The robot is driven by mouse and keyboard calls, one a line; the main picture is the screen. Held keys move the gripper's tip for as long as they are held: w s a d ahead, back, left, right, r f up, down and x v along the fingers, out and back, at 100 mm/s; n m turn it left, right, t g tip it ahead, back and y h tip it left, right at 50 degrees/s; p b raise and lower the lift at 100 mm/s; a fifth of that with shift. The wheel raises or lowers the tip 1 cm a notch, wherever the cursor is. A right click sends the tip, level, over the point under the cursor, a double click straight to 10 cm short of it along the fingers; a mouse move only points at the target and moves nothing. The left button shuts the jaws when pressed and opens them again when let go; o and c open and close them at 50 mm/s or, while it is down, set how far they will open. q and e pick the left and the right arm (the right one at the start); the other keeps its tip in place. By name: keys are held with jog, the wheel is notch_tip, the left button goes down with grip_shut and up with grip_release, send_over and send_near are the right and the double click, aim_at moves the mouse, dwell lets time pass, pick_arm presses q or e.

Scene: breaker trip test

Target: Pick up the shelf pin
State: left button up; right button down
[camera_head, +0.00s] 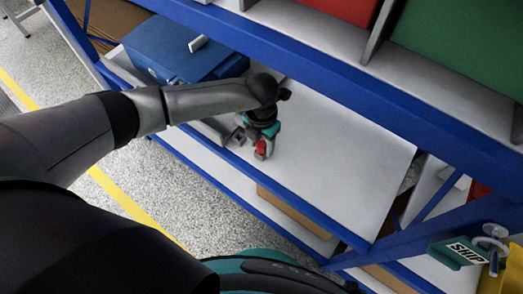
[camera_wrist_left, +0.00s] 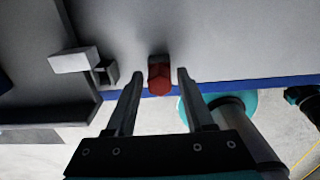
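The shelf pin looks like a small red piece with a hexagonal end; it shows in the head view (camera_head: 261,147) by the shelf's front edge. In the left wrist view the red pin (camera_wrist_left: 159,78) sits between my left gripper's two fingertips (camera_wrist_left: 160,74), with a gap on each side. My left gripper (camera_head: 262,142) is open and reaches down over the white shelf board (camera_head: 345,150) in the head view. I cannot tell how deep the pin is between the fingers. My right gripper is not in view.
A blue case (camera_head: 170,50) stands on the shelf left of my gripper. A grey bracket-like piece (camera_wrist_left: 75,60) is left of the pin. Blue rack beams (camera_head: 330,75) run above and along the front edge. The board right of the gripper is clear.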

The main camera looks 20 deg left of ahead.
pick_arm(q)
grip_shut()
jog(key=shift+r, duration=0.15)
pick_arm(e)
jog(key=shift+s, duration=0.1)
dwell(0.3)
